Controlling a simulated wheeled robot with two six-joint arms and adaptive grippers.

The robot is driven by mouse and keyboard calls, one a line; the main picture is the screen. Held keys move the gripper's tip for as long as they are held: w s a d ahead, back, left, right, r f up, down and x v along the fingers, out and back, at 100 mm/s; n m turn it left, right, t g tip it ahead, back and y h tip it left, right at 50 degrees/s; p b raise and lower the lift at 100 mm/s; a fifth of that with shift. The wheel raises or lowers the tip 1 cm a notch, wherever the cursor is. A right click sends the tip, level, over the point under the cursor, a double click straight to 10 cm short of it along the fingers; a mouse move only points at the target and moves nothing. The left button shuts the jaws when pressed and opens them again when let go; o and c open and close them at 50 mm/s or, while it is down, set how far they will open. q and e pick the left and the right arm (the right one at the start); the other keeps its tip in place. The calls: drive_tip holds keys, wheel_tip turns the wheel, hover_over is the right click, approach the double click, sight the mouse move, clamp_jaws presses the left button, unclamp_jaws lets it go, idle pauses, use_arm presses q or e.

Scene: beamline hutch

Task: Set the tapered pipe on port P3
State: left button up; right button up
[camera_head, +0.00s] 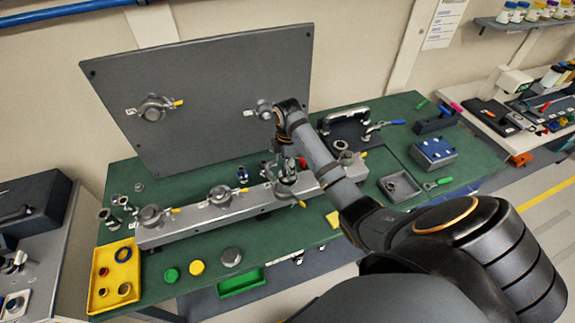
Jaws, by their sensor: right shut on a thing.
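My right gripper (287,166) points down over the long grey rail (180,233) on the green table. It is shut on a small grey metal piece (286,179), which I take to be the tapered pipe; the gripper and arm hide much of it. The piece is right above or at a rail port in the middle; I cannot tell whether it touches. Other rail ports with yellow-handled clamps are at the left (150,214) and centre left (220,194); one more (345,158) is beyond my arm. The port labels are too small to read. My left gripper is out of view.
A grey upright panel (210,75) with two clamped ports stands behind. A yellow tray (101,290) with rings is at front left. Loose fittings (113,218) stand left of the rail. A blue-topped block (434,149) and grey bin (399,190) are at right.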

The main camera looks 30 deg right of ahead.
drive_tip(key=o, duration=1.6)
